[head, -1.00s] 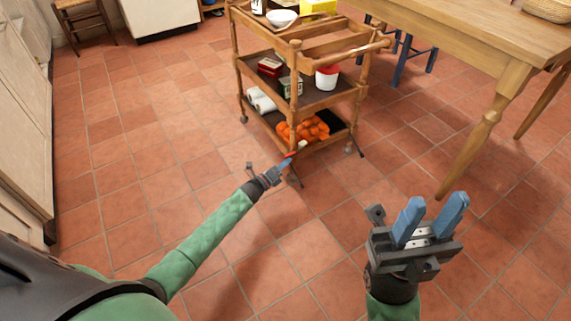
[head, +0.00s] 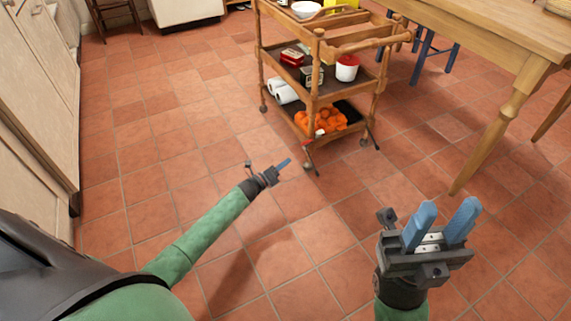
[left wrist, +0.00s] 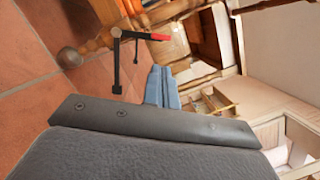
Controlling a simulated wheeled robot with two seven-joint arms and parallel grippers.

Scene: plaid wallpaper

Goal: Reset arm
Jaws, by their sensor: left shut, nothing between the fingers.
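My left gripper (head: 284,165) is stretched out low over the tiled floor, in front of the wooden cart (head: 315,105). Its blue fingers are together with nothing between them, and a gap of floor shows between them and the cart in the head view. In the left wrist view the blue fingers (left wrist: 161,86) lie side by side. My right gripper (head: 442,222) is at the lower right over bare floor. Its two blue fingers stand apart and hold nothing.
The cart carries a red-and-white pot (head: 347,68), white rolls (head: 286,93) and an orange bundle (head: 322,119). A red-and-black thing (head: 309,152) sticks out at its near corner. A wooden table (head: 480,45) stands right, cabinets (head: 40,85) left.

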